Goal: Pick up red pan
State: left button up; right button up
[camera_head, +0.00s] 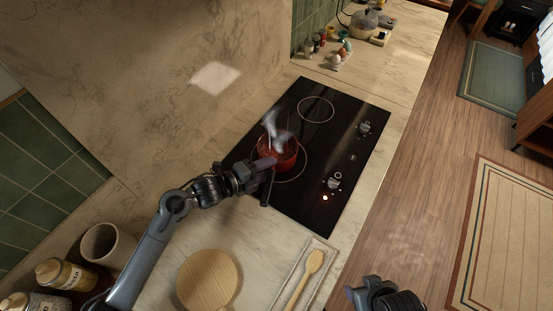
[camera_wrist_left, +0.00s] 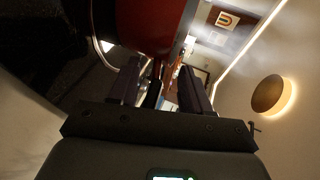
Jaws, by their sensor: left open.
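The red pan (camera_head: 284,158) stands on the lower burner of the black cooktop, with pale steam rising from it. My left gripper (camera_head: 266,176) is open at the pan's near left side. In the left wrist view the red pan (camera_wrist_left: 155,25) fills the top middle, close beyond the open left fingers (camera_wrist_left: 160,85). A dark narrow shape lies between these fingers; I cannot tell whether it is the pan's handle. My right gripper (camera_head: 372,292) is only partly in view at the bottom, over the floor, and its fingers do not show clearly.
The black cooktop (camera_head: 340,130) has knobs on its right and a lit red light. A round wooden board (camera_head: 208,280) and a wooden spoon (camera_head: 305,280) on a tray lie in front. Jars (camera_head: 60,272) and a beige cup (camera_head: 108,245) stand at the lower left. Small bottles stand behind.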

pick_arm(q)
jog(key=shift+w+d+f, duration=0.1)
jog(key=shift+w+d, duration=0.1)
jog(key=shift+d, duration=0.05)
grip_shut()
jog(key=shift+s+a+f, duration=0.1)
jog(key=shift+a+f, duration=0.05)
jog(key=shift+f, duration=0.25)
dwell(0.9)
jog(key=shift+r, duration=0.2)
